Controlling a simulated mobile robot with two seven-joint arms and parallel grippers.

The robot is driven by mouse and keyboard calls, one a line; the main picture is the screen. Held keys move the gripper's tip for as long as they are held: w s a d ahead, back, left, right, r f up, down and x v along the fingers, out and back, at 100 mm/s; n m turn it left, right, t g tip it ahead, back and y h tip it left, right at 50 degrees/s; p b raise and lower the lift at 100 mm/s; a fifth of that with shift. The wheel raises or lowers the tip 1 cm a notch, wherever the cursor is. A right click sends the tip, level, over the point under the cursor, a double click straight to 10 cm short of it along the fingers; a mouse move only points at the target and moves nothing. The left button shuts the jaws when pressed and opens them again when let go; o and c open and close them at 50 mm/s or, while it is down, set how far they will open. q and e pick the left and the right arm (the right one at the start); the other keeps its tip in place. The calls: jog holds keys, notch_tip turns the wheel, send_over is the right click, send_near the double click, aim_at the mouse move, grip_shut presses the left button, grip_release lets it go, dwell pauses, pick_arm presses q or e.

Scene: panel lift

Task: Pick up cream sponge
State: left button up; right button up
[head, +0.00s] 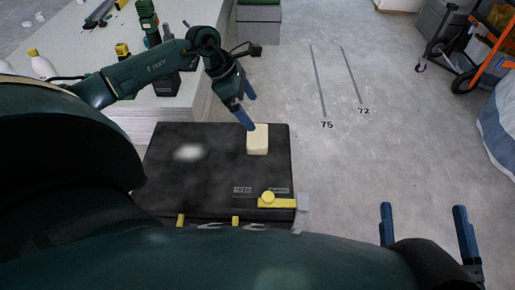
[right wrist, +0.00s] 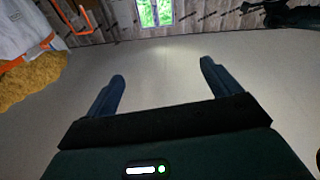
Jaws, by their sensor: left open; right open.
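The cream sponge (head: 258,139) lies on the black panel (head: 210,170), near the panel's far right corner. My left gripper (head: 251,110) is open just above the sponge's far edge in the head view, with one finger close to its top left corner; I cannot tell whether it touches. My right gripper (head: 423,212) is open and empty over the floor at the lower right. It also shows open and empty in the right wrist view (right wrist: 163,82).
A yellow latch (head: 277,203) sits on the panel's near right edge. A worktable (head: 150,60) with bottles and tools stands behind on the left. The floor (head: 330,150) right of the panel is clear. An orange-framed cart (head: 480,55) stands at the far right.

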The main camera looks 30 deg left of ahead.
pick_arm(q)
jog(key=a, duration=0.2)
jog(key=y+b, duration=0.1)
jog(key=b, duration=0.2)
send_over(257, 134)
jog(key=a, duration=0.2)
jog(key=f, duration=0.6)
jog(key=shift+s+f, duration=0.4)
jog(key=shift+x, duration=0.9)
jog(key=b+x, duration=0.1)
jog(key=x, duration=0.1)
jog(key=b+x, duration=0.1)
jog(key=shift+s+d+f+b, duration=0.15)
jog(key=shift+f+b, duration=0.15)
jog(key=shift+f, duration=0.15)
jog(key=shift+d+f, duration=0.1)
jog(key=shift+f, duration=0.2)
pick_arm(e)
jog(key=r+n+t+y, duration=0.1)
jog(key=r+y, duration=0.1)
jog(key=w+r+n+t+y, duration=0.1)
jog(key=r+n+y, duration=0.1)
jog(key=shift+d+r, duration=0.1)
jog(key=shift+r, duration=0.05)
pick_arm(q)
jog(key=shift+c, duration=0.4)
jog(key=c, duration=0.7)
